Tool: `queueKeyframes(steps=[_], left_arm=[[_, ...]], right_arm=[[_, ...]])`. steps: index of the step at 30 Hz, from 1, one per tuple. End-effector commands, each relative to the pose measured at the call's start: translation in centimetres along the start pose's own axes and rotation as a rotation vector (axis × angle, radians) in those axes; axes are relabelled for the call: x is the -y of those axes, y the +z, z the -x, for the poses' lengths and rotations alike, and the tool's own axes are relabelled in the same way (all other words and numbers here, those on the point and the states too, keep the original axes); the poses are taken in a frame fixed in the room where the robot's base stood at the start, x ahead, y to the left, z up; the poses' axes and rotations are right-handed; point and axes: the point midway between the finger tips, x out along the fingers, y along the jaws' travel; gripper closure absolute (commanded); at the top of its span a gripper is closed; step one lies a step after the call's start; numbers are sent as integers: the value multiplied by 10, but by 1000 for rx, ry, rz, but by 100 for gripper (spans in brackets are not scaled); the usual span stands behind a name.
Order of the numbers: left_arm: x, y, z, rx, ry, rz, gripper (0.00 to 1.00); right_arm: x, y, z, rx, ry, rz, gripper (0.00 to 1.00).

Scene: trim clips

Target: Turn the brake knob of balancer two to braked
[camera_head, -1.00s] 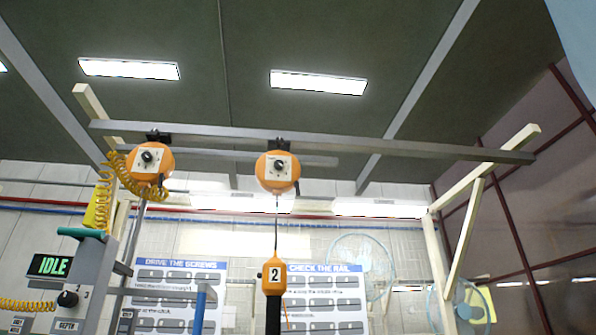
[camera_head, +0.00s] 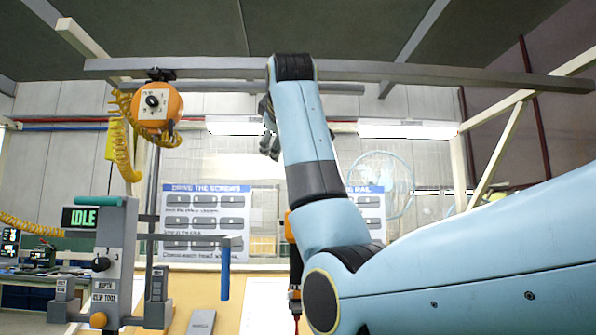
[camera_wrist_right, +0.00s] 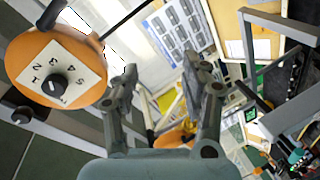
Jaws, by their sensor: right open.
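In the head view my right arm covers the place of balancer two; only part of the tool hanging under it (camera_head: 294,245) shows. My right gripper (camera_head: 268,128) is up near the rail, left of the arm link. In the right wrist view an orange balancer (camera_wrist_right: 88,52), seemingly balancer two, fills the left side. Its pale plate carries numbers around a black dial knob (camera_wrist_right: 54,86). A black part (camera_wrist_right: 50,14) sticks out at its rim; I cannot tell whether it is the brake knob. My right gripper (camera_wrist_right: 168,80) is open and empty, beside the balancer, apart from it.
Another orange balancer (camera_head: 172,98) with a yellow coiled hose (camera_head: 122,150) hangs left on the grey rail (camera_head: 420,73). A grey stand with an IDLE display (camera_head: 84,218) is below it. Instruction boards (camera_head: 205,215) are behind.

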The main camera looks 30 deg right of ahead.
Motion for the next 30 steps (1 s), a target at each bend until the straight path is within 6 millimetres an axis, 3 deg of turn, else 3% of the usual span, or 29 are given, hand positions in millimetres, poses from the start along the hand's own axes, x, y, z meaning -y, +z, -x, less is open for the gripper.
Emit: queueKeyframes(steps=[1,3,6,9,14,24,30], left_arm=[[2,-1,5,0,-1,-1,100],[3,-1,7,-1,-3,-1,100],[6,-1,10,-1,-6,-2,100],[7,-2,11,-1,-7,-3,100],[8,-3,20,-2,-8,-3,100],[11,-7,55,-3,-8,-3,100],[12,-8,65,-4,-8,-3,100]], right_arm=[[-50,-20,24,-19,54,6,53],[-99,-36,53,-32,111,26,53],[-148,-48,86,-43,170,43,53],[-173,-53,104,-45,199,53,53],[-186,-56,98,-43,210,58,53],[-201,-60,34,-44,209,58,53],[-204,-60,11,-46,210,57,53]])
